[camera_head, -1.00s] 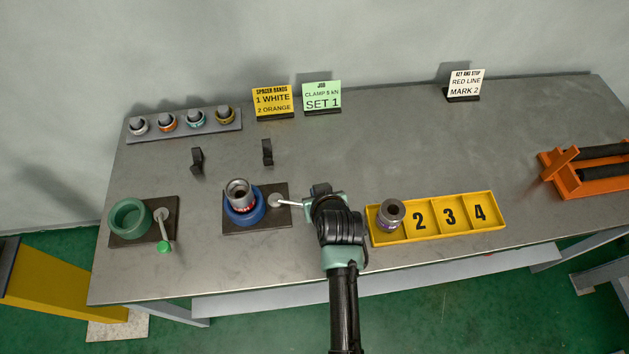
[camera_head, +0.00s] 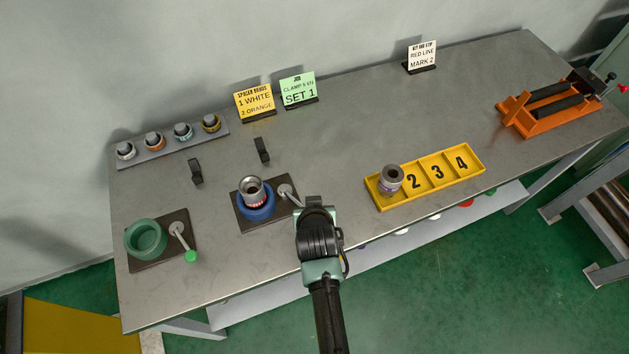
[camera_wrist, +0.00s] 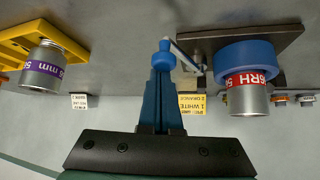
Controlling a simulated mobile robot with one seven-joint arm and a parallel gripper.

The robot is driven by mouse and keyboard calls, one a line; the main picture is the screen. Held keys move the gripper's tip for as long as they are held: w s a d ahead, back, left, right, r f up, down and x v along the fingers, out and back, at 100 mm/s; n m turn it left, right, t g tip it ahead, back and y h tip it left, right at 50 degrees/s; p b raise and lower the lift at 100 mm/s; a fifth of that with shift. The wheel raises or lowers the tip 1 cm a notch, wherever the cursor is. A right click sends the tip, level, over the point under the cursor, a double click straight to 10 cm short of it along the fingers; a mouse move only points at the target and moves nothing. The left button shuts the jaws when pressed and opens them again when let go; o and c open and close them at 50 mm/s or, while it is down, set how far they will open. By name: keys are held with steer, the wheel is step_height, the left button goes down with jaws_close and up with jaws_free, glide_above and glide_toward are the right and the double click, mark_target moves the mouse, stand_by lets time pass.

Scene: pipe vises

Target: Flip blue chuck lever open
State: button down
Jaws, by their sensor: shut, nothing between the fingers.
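The blue chuck (camera_head: 262,214) sits on a dark square plate (camera_head: 246,227) and holds an upright grey pipe piece (camera_head: 250,186) with a red label. Its lever (camera_head: 291,196) runs from a round pivot on the plate toward the lower right, its end hidden by my gripper (camera_head: 313,202). In the wrist view, the lever's blue knob (camera_wrist: 165,46) shows right at the tips of my shut, empty fingers (camera_wrist: 159,72). The blue chuck (camera_wrist: 245,55) is to the right there. I cannot tell whether fingers and knob touch.
A green chuck (camera_head: 146,238) with a green-knobbed lever (camera_head: 190,256) stands left. A yellow numbered tray (camera_head: 437,192) holding a grey coupling (camera_head: 391,179) stands right. Small black stands (camera_head: 262,150) are behind. An orange vise (camera_head: 545,118) is at the far right.

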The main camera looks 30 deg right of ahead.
steer(key=shift+s+a, duration=0.2)
steer(key=shift+a, duration=0.2)
stand_by(0.3)
